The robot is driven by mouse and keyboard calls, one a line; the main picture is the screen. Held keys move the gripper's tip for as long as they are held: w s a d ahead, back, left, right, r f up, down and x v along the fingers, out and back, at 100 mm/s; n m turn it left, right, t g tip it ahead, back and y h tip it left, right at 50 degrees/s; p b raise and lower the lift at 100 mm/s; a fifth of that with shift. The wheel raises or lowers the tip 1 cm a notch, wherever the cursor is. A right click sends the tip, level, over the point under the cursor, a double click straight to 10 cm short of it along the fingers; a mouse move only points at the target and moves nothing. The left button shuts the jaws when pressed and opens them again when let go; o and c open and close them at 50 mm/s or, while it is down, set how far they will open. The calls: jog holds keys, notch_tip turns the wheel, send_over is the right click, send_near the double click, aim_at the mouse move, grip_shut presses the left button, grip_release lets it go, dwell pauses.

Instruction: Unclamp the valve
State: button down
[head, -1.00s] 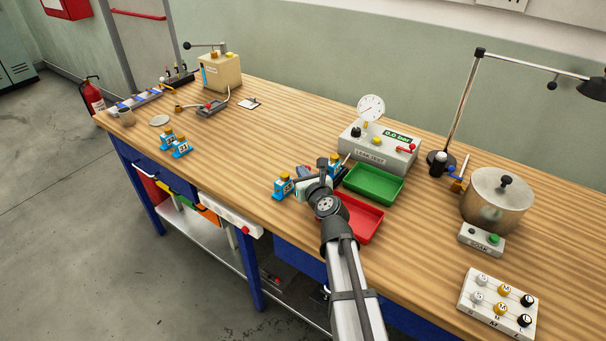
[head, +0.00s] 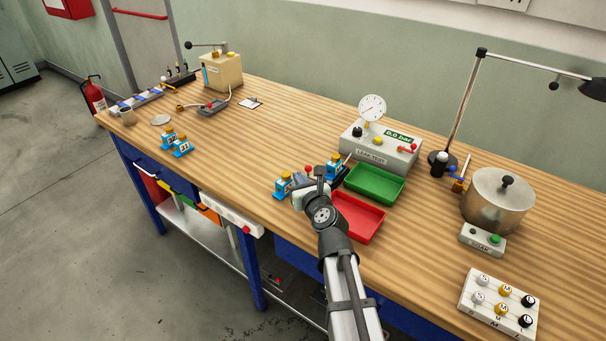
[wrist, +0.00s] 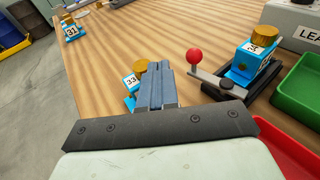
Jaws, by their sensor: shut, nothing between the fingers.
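A blue valve with a brass cap, marked 34 (wrist: 250,62), sits upright in a dark clamp fixture (wrist: 262,85). It also shows in the head view (head: 334,168). The clamp's lever (wrist: 210,76) ends in a red ball knob (wrist: 194,56), on the left of the valve; the knob also shows in the head view (head: 308,168). My gripper (wrist: 160,70) is shut and empty, left of the knob and apart from it. A second blue valve, 33 (wrist: 132,82), stands behind the fingers and is partly hidden by them.
A green tray (head: 376,198) and a red tray (head: 380,221) lie right of my gripper. The leak test box (head: 378,150) with a gauge stands behind. Two more blue valves (head: 174,142) stand at the left front edge. The bench between them and my gripper is clear.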

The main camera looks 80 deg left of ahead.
jog(key=s+d, duration=0.1)
jog(key=d, duration=0.2)
jog(key=s+d+r, duration=0.1)
jog(key=d, duration=0.2)
jog(key=s+d+r, duration=0.1)
jog(key=s+d, duration=0.1)
jog(key=d, duration=0.1)
jog(key=shift+a, duration=0.1)
dwell(0.3)
